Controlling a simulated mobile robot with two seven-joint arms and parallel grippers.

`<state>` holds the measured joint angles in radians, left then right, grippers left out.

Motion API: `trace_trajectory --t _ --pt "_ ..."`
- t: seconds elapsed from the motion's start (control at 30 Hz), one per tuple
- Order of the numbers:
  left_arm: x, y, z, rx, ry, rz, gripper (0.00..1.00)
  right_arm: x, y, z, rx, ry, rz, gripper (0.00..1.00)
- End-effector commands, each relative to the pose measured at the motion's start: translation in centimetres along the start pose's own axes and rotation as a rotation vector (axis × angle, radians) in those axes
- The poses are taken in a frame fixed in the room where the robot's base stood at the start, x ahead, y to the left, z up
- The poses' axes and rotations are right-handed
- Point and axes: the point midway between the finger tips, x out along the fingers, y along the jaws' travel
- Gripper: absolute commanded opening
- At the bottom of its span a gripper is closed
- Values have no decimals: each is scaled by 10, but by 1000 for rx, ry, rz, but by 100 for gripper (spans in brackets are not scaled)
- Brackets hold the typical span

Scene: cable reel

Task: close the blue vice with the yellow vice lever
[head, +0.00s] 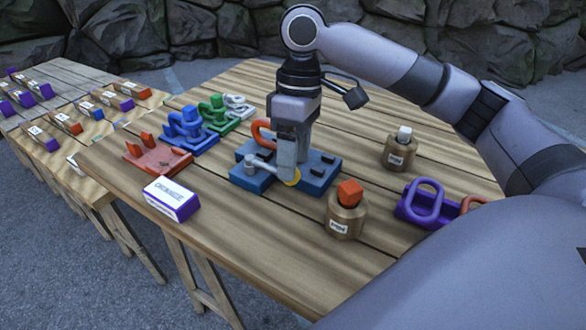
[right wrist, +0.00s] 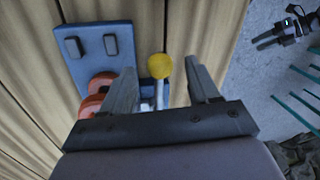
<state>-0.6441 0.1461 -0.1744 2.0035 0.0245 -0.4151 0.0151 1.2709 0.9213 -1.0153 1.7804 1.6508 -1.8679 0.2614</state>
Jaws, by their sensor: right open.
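The blue vice (head: 318,183) sits mid-table, with an orange link (head: 262,130) standing at its far left side. The vice's blue plate (right wrist: 108,62) and the orange link (right wrist: 98,86) also show in the right wrist view. The vice lever is a grey bar with a yellow knob (head: 293,177) at its near end. My right gripper (head: 287,168) points down over the vice, close to the knob. In the right wrist view its open fingers (right wrist: 161,72) stand either side of the yellow knob (right wrist: 159,64), with gaps showing on both sides. My left gripper is not seen.
A wooden pot with an orange block (head: 347,217) stands close at the right. Another pot (head: 399,153) and a purple holder (head: 424,205) lie farther right. Red (head: 156,160), blue (head: 190,133) and green (head: 216,115) fixtures and a white-purple box (head: 171,199) are left.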

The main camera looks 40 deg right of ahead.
Motion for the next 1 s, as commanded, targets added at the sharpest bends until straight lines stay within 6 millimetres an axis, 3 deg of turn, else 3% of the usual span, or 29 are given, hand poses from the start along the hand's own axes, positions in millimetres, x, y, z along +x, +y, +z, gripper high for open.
trace_trajectory --t 0.2,0.5,0.7,1.0 --pt "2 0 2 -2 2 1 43 23 0 0 1 -1 1 60" --pt "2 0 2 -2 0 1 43 25 0 0 0 0 1 60" --pt "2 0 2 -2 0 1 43 25 0 0 0 0 1 0" --pt "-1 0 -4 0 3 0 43 22 0 -4 12 3 -1 0"
